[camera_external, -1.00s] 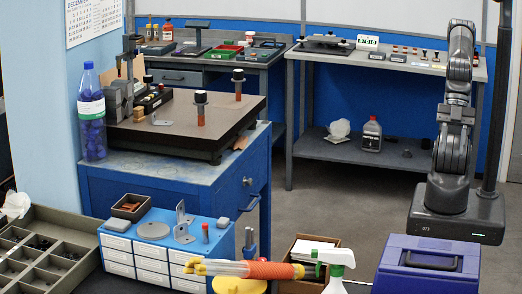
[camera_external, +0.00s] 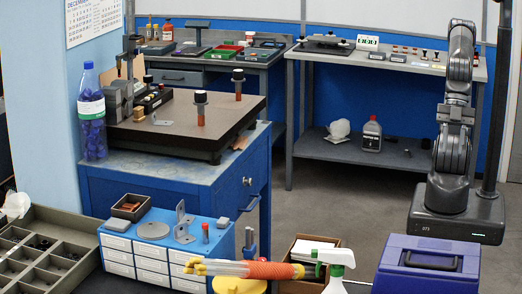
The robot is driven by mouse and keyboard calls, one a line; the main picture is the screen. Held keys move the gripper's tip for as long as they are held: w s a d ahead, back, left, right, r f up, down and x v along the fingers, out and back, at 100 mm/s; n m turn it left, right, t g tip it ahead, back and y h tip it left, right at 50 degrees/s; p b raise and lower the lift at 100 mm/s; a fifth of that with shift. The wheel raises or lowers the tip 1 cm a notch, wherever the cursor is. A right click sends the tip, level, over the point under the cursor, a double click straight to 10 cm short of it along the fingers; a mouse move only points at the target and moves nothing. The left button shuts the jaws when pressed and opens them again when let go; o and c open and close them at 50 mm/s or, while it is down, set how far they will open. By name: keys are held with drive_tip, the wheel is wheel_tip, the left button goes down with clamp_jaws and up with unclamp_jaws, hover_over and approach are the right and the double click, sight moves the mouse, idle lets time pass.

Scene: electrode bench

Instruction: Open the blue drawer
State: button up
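The blue drawer (camera_external: 257,176) is in the right-hand face of the blue cabinet (camera_external: 140,186), left of centre in the external view. The face carries a round lock (camera_external: 247,181) and a bar handle (camera_external: 249,204). The face is seen at a steep angle and no drawer stands out from it. My arm stands upright and folded at the far right, well apart from the cabinet across the open floor. I cannot make out my gripper's fingers; they are hidden by the arm or turned away. Nothing of my arm touches the handle.
A dark plate (camera_external: 190,118) with posts and tools covers the cabinet top, beside a blue-capped bottle (camera_external: 91,115). Clear floor (camera_external: 340,203) lies between cabinet and arm. A grey bench (camera_external: 385,60) stands behind. In front are a purple toolbox (camera_external: 425,268) and an open carton (camera_external: 303,249).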

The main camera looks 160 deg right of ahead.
drive_tip(key=w+d+f+m+g+y, duration=0.1)
drive_tip(key=w+d+f+m+y, duration=0.2)
drive_tip(key=d, duration=0.5)
drive_tip(key=w+d+f+m+g+y, duration=0.1)
drive_tip(key=w+d+f+m+g, duration=0.1)
drive_tip(key=w+d+f+m, duration=0.35)
drive_tip(key=s+d+f+m+t+y, duration=0.1)
drive_tip(key=d+f+m+t, duration=0.15)
drive_tip(key=d, duration=0.75)
drive_tip(key=s+d+f+m+t+y, duration=0.1)
drive_tip(key=d+f+t, duration=0.2)
drive_tip(key=d, duration=0.7)
drive_tip(key=m+t+h, duration=0.8)
drive_tip(key=m+h, duration=0.4)
drive_tip(key=m, duration=0.1)
approach(256, 200)
drive_tip(key=x, duration=0.9)
drive_tip(key=shift+s+d+f, duration=0.15)
drive_tip(key=shift+d+f, duration=0.15)
drive_tip(key=shift+f, duration=0.05)
drive_tip(key=shift+c, duration=0.5)
clamp_jaws()
